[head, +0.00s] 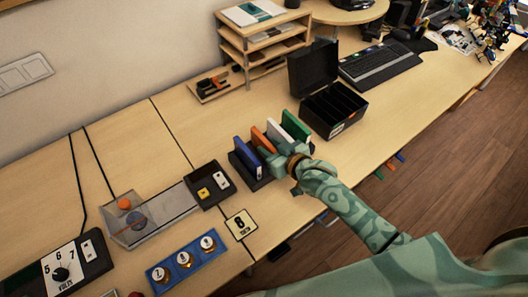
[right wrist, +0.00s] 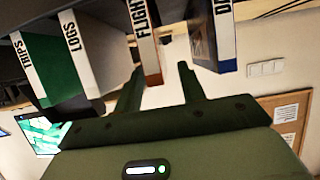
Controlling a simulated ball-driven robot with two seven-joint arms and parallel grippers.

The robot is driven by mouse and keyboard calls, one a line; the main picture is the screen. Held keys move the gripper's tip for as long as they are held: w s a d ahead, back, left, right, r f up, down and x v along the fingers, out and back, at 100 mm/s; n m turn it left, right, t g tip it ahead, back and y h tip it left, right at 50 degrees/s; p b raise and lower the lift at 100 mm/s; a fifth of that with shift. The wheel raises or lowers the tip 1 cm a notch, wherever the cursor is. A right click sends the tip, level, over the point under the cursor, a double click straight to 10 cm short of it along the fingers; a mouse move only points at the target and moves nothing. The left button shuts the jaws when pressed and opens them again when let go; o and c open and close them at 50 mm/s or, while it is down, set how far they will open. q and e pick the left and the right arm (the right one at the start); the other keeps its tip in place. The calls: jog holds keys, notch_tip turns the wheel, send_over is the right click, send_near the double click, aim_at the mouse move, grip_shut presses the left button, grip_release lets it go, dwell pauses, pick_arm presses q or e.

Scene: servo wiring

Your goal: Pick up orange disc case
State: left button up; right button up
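The orange disc case (head: 262,140) stands in a dark rack (head: 250,173) between a blue case (head: 245,155) and a white case (head: 275,131). A green case (head: 295,126) is at the rack's far end. My right gripper (head: 284,160) is at the front of the rack. In the right wrist view the cases appear upside down. The orange spine (right wrist: 145,40) reads "FLIGHT", and its end shows in the gap between my right gripper's fingers (right wrist: 159,78). These fingers are open and hold nothing. My left gripper is not in view.
An open black box (head: 335,110) stands right of the rack. A small dark tray with switches (head: 209,185) is to the left. A wooden shelf unit (head: 232,45) stands behind. The white and blue cases flank the orange one closely.

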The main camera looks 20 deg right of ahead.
aim_at(266, 144)
jog(key=b+x, duration=0.1)
jog(key=x, duration=0.2)
jog(key=shift+w+f, duration=0.15)
jog(key=shift+f, duration=0.1)
jog(key=shift+r, duration=0.1)
grip_shut()
jog(key=shift+r, duration=0.1)
